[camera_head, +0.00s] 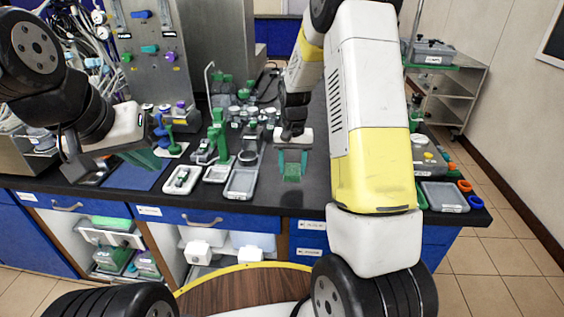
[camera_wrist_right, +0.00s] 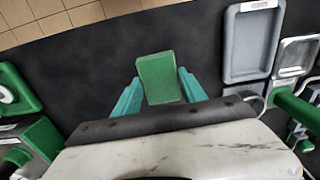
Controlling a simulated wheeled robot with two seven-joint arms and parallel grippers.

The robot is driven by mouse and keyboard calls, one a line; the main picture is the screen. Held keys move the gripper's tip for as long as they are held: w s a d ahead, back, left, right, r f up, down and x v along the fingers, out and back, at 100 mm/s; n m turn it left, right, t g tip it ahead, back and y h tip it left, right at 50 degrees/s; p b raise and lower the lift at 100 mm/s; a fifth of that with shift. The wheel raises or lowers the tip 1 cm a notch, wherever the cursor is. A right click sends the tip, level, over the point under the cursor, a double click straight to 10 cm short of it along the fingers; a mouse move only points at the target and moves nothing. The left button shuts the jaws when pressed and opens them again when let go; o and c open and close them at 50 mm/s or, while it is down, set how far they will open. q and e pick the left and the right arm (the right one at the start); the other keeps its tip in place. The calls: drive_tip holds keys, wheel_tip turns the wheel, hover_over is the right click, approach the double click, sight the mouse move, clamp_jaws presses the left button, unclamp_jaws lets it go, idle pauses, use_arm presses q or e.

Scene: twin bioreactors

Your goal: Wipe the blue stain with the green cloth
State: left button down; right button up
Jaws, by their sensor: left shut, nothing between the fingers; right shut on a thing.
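The green cloth (camera_head: 292,173) is a small green block-like pad over the black bench top. It also shows in the right wrist view (camera_wrist_right: 160,78). My right gripper (camera_head: 292,160) is shut on it, with a teal finger on each side; the fingers also show in the right wrist view (camera_wrist_right: 158,92). I cannot tell whether the cloth touches the bench. My left gripper (camera_head: 146,158) is at the left, shut and empty, above a blue mat. I cannot make out a blue stain in either view; the cloth, grippers or arm may hide it.
A grey tray (camera_head: 241,183) lies left of the cloth and also shows in the right wrist view (camera_wrist_right: 252,42). Racks and green-handled tools stand behind it. The blue mat (camera_head: 138,178) lies at the left. Bare black bench (camera_head: 262,200) surrounds the cloth.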

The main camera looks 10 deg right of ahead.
drive_tip(key=shift+r, duration=1.7)
